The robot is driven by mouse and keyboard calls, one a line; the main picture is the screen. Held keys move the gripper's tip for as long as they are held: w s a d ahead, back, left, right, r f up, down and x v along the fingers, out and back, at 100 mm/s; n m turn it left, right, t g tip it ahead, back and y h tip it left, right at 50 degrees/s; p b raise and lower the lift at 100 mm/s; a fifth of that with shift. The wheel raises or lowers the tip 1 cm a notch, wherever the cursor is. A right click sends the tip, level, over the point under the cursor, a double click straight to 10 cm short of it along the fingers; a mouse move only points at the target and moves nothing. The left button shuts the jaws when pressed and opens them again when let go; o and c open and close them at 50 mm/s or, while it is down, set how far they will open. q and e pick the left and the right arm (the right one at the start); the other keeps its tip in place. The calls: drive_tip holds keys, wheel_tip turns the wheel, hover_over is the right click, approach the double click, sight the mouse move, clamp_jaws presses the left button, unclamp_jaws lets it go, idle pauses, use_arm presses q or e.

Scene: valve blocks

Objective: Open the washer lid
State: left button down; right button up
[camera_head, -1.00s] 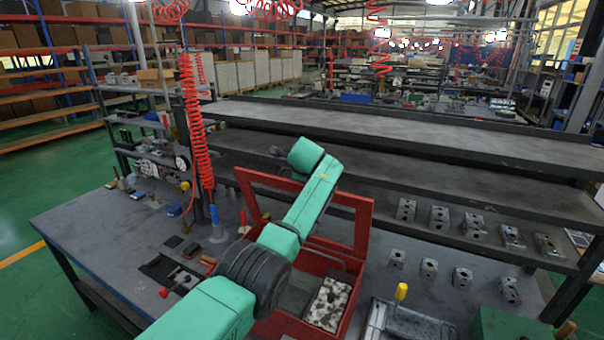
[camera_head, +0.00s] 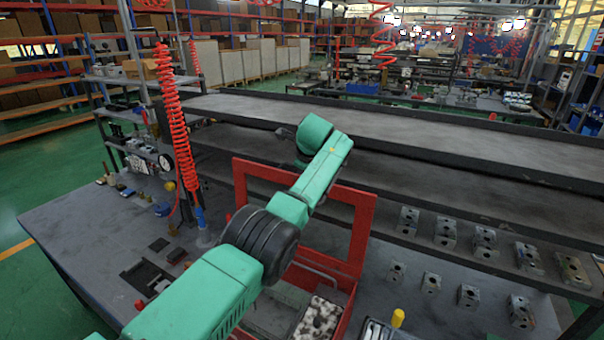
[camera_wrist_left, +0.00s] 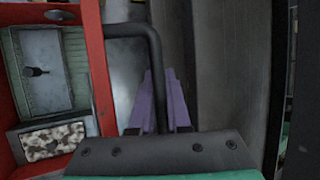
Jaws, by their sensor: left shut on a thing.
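The washer is a red open-topped box (camera_head: 343,328) on the bench, low in the middle of the head view. Its red frame-like lid (camera_head: 363,235) stands raised, close to upright, at the back of the box. In the wrist view a red edge (camera_wrist_left: 99,75) runs down the left side, and a dark bent bar handle (camera_wrist_left: 155,55) extends from it. My left gripper (camera_wrist_left: 162,103) has its purple fingers shut around this handle. In the head view my green arm crosses in front of the lid and hides the gripper. My right gripper is not in view.
A speckled block (camera_head: 318,318) lies in the washer. Behind the lid is a long dark shelf (camera_head: 420,150), with several metal valve blocks (camera_head: 484,240) at right. A red coiled hose (camera_head: 172,115) hangs at left. The bench's left part (camera_head: 75,225) is mostly clear.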

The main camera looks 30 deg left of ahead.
use_arm(q)
drive_tip(key=shift+s+f, duration=0.15)
drive_tip(key=shift+f, duration=0.35)
drive_tip(key=c, duration=0.9)
unclamp_jaws()
drive_tip(key=shift+w, duration=0.3)
drive_tip(key=b+v, duration=0.4)
drive_tip(key=v, duration=0.1)
drive_tip(key=shift+r, duration=0.15)
drive_tip(key=b+v, duration=0.2)
drive_tip(key=v, duration=0.6)
drive_tip(key=shift+s+d+r, duration=0.1)
drive_tip(key=shift+d+r, duration=0.05)
drive_tip(key=shift+r, duration=0.05)
drive_tip(key=shift+s+d+r, duration=0.2)
drive_tip(key=shift+s+r, duration=0.05)
drive_tip(key=shift+r, duration=0.2)
drive_tip(key=shift+w, duration=0.1)
drive_tip(key=shift+a+f, duration=0.1)
